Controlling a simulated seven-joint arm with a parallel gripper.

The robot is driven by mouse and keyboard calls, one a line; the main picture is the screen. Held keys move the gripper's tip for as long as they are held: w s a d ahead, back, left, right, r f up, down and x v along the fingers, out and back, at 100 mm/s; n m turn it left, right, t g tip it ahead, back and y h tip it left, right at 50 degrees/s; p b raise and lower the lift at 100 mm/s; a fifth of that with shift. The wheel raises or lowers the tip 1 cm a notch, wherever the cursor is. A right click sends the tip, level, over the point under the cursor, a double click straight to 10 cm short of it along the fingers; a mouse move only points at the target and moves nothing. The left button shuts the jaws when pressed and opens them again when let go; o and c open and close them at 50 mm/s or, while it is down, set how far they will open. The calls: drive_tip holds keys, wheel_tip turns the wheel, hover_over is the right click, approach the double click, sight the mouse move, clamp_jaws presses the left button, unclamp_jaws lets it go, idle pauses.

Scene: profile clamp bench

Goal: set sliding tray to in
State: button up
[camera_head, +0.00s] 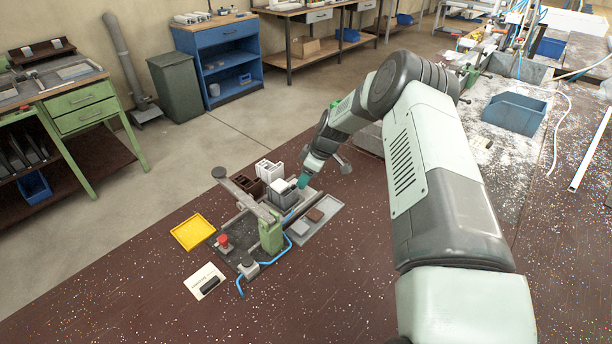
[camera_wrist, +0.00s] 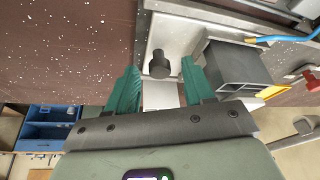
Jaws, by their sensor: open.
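In the wrist view, a pale metal tray (camera_wrist: 170,38) lies below my gripper, with a dark round knob (camera_wrist: 160,62) near its edge; I take this for the sliding tray. My gripper (camera_wrist: 159,72) is open, its two green fingers on either side of the knob. I cannot tell whether they touch it. In the head view, my gripper (camera_head: 303,182) is low over the back right of the clamp fixture (camera_head: 270,232). The knob and the tray's travel are hidden or too small to make out there.
A dark grey hollow profile (camera_wrist: 238,66) stands close to the right finger. White profiles (camera_head: 268,170) stand behind the fixture. A grey tray (camera_head: 325,226) with small blocks lies to its right, a yellow tray (camera_head: 193,232) to its left.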

sight(274, 199)
clamp_jaws()
drive_tip(key=shift+a, duration=0.1)
drive_tip(key=s+a, duration=0.9)
drive_tip(key=shift+s+a, duration=0.25)
drive_tip(key=shift+s, duration=0.05)
unclamp_jaws()
drive_tip(key=shift+d+r, duration=0.15)
drive_tip(key=shift+r, duration=0.05)
drive_tip(key=v, duration=1)
